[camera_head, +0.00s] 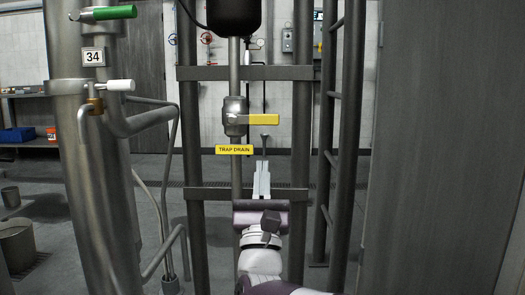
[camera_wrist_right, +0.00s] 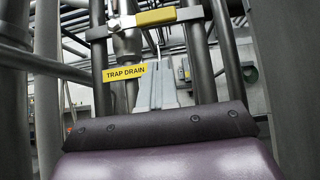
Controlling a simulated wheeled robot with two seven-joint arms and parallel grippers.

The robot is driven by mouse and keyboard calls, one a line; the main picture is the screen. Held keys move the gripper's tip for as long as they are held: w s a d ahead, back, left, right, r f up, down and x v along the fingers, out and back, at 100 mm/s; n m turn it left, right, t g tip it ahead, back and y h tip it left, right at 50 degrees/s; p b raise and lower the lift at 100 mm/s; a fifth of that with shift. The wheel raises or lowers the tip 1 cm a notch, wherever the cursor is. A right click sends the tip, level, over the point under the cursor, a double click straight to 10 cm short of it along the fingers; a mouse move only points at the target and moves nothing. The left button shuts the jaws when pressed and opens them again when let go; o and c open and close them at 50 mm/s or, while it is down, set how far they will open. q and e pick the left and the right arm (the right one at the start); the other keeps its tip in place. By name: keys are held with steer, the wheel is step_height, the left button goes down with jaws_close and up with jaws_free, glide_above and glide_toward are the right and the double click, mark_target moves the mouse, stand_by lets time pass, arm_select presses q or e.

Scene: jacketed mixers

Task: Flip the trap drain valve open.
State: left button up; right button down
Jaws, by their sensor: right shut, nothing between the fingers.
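The trap drain valve has a yellow lever handle (camera_head: 258,119) that lies level and points right from the valve body (camera_head: 235,115) on a vertical pipe. A yellow "TRAP DRAIN" tag (camera_head: 234,150) hangs just below it. The handle also shows at the top of the right wrist view (camera_wrist_right: 156,17), with the tag (camera_wrist_right: 124,73) below. My right gripper (camera_head: 262,168) is shut and empty, pointing up below the handle and right of the tag, apart from the handle in the picture. Its fingers show in the right wrist view (camera_wrist_right: 156,88). My left gripper is not in view.
Dark upright posts and crossbars (camera_head: 290,73) frame the pipe. A large steel column (camera_head: 80,150) with a green handle (camera_head: 108,13) and a white handle (camera_head: 120,85) stands left. A grey panel (camera_head: 450,150) fills the right. A bucket (camera_head: 17,243) stands on the floor.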

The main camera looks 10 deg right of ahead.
mark_target(253, 120)
step_height(253, 120, up, 6)
steer(key=w+b, duration=0.1)
steer(key=shift+w+d, duration=0.2)
steer(key=shift+w, duration=0.1)
